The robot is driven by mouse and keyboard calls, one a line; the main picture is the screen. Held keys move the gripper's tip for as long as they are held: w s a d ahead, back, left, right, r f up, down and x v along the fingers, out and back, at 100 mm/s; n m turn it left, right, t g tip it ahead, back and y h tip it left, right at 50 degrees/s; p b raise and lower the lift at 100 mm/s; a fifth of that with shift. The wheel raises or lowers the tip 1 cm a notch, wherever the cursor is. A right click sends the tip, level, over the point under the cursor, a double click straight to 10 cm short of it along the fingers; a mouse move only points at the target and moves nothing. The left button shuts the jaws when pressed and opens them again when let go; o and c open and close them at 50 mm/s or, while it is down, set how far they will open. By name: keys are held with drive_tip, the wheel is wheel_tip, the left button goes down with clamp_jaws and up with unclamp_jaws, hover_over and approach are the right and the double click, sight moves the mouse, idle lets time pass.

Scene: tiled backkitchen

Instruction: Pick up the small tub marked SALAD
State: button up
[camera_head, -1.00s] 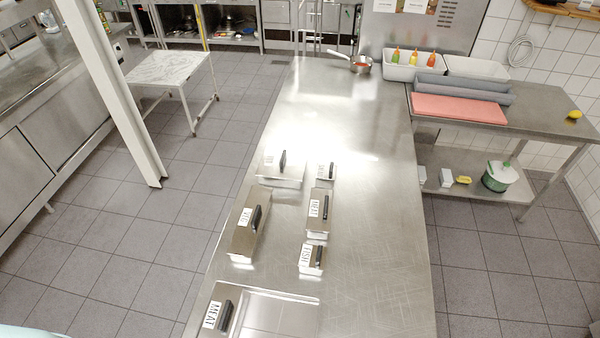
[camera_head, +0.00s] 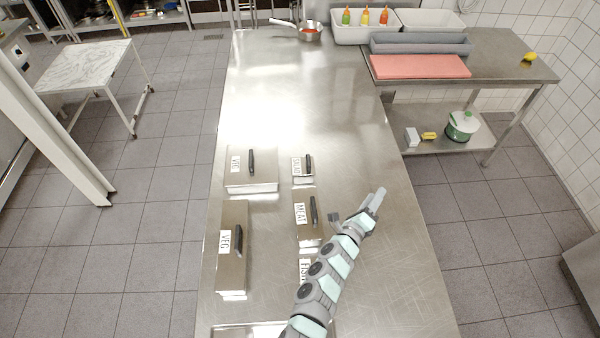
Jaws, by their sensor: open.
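The small steel tub marked SALAD (camera_head: 303,179) stands on the steel counter (camera_head: 330,100), at the far end of the right-hand column of tubs. It has a lid with a dark handle, and its label is small but looks like SALAD. My gripper (camera_head: 358,203) is open and empty over the right part of the counter. In the picture it lies below and to the right of the SALAD tub, apart from it. My arm reaches up from the bottom edge and partly hides the FISH tub (camera_head: 305,266).
The MEAT tub (camera_head: 306,222) stands just nearer than the SALAD tub. Two VEG tubs, one far (camera_head: 250,184) and one near (camera_head: 231,270), stand on the left. A red-filled pan (camera_head: 310,32) sits at the back. The counter's middle beyond the tubs is clear.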

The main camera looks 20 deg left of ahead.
drive_tip(key=w+a+f+m+g+y, duration=0.1)
drive_tip(key=w+a+f+m+y, duration=0.15)
drive_tip(key=a, duration=0.35)
drive_tip(key=w+a+f+m+g+y, duration=0.1)
drive_tip(key=w+a+f+g+y, duration=0.15)
drive_tip(key=a, duration=0.35)
drive_tip(key=m+g+y+b, duration=0.1)
drive_tip(key=m+g+y, duration=0.1)
drive_tip(key=y, duration=0.2)
approach(309, 161)
drive_tip(key=b+x, duration=0.4)
drive_tip(key=b, duration=0.1)
drive_tip(key=shift+w+d+f, duration=0.1)
drive_tip(key=shift+w+f, duration=0.1)
drive_tip(key=shift+f, duration=0.05)
drive_tip(key=shift+w+a+b, duration=0.25)
drive_tip(key=shift+w+b, duration=0.35)
drive_tip(key=shift+b, duration=0.05)
drive_tip(key=w+a+f+b, duration=0.1)
drive_tip(key=b, duration=0.1)
drive_tip(key=w+f+b, duration=0.1)
drive_tip(key=b, duration=0.2)
drive_tip(key=shift+w+a+f+t+y, duration=0.2)
drive_tip(key=shift+a+t+y, duration=0.1)
drive_tip(key=shift+a, duration=0.1)
drive_tip(key=b, duration=0.1)
drive_tip(key=w+b, duration=0.1)
drive_tip(key=shift+w+a+b, duration=0.25)
drive_tip(key=shift+a+b, duration=0.05)
drive_tip(key=shift+b, duration=0.1)
